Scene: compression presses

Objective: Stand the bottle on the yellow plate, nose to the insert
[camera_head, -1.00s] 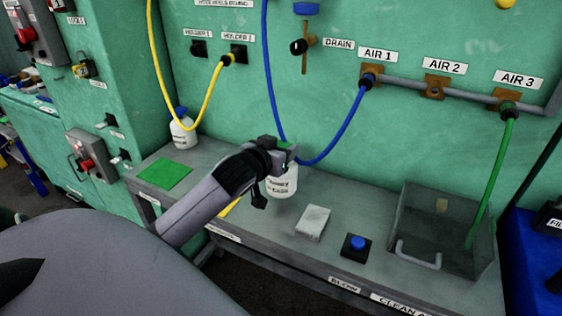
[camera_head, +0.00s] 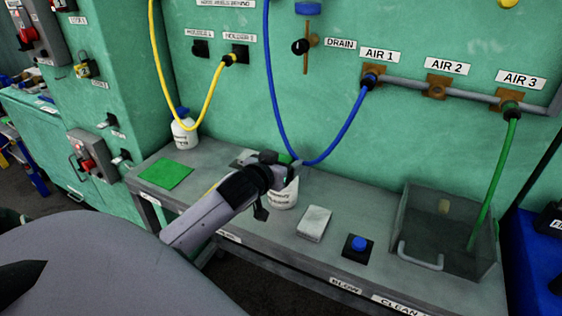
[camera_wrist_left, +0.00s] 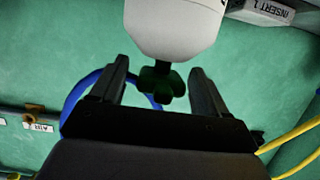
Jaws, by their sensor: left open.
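The white bottle (camera_head: 285,196) with a dark printed label is upright at the bench, just right of my left gripper (camera_head: 268,177). Its base appears to be at bench level, but I cannot tell what is under it. In the left wrist view the bottle (camera_wrist_left: 175,28) is beyond the fingers, and its dark green top lies between them. The left gripper (camera_wrist_left: 162,85) is open, with gaps on both sides of that top. A thin yellow edge (camera_head: 212,188) shows by my forearm; it may be the yellow plate, mostly hidden. My right gripper is out of view.
A green plate (camera_head: 166,173) lies at the bench's left, with another white bottle (camera_head: 184,133) behind it. A white block (camera_head: 314,223), a blue button (camera_head: 358,244) and a grey bin (camera_head: 435,250) stand to the right. Blue hose (camera_head: 340,145) hangs behind the gripper.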

